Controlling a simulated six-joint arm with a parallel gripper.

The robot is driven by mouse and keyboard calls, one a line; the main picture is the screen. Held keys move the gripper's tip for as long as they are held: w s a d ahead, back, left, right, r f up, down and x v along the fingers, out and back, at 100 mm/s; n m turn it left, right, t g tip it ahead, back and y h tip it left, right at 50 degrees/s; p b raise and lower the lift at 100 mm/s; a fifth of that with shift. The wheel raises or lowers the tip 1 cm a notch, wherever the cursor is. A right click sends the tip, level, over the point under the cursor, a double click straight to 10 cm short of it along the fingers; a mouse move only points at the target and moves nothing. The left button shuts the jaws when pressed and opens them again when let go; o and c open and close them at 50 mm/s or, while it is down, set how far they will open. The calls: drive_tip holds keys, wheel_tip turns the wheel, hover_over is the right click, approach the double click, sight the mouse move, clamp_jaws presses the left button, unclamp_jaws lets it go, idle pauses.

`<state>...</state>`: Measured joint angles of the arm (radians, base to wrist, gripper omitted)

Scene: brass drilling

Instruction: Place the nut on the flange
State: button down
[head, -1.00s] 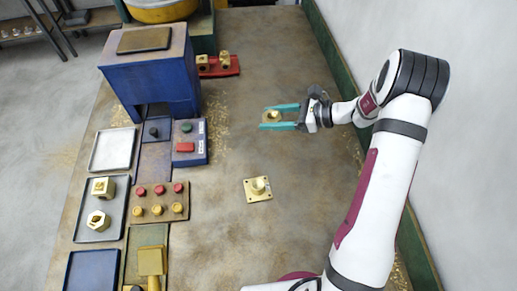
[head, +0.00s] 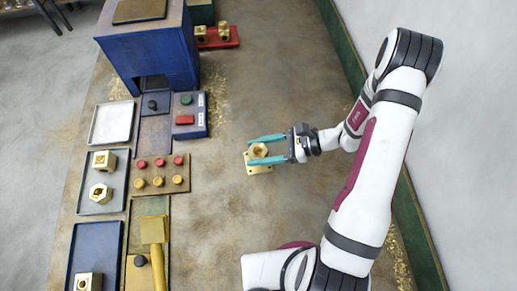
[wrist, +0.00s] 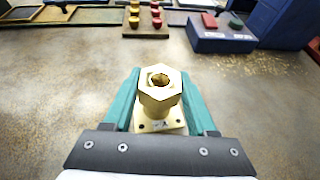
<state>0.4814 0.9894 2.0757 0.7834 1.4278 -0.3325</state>
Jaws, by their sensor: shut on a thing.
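My gripper (head: 252,151) has its two teal fingers shut on a brass hex nut (head: 260,150). The nut also shows between the fingers in the wrist view (wrist: 160,80), with its hole facing up. The flange (head: 258,169) is a square brass plate with corner holes and a raised centre. The nut is over the flange's centre in both views and hides most of the raised part. In the wrist view the flange plate (wrist: 170,128) shows below the nut. I cannot tell whether the nut touches the flange.
A button panel (head: 158,172), a blue control box (head: 190,118) and a blue machine (head: 150,50) stand to the left. A tray (head: 98,205) holds two brass parts. A red stand (head: 222,42) is at the back. The table around the flange is clear.

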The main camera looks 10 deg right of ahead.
drive_tip(key=shift+c, duration=1)
unclamp_jaws()
drive_tip(key=shift+f, duration=0.15)
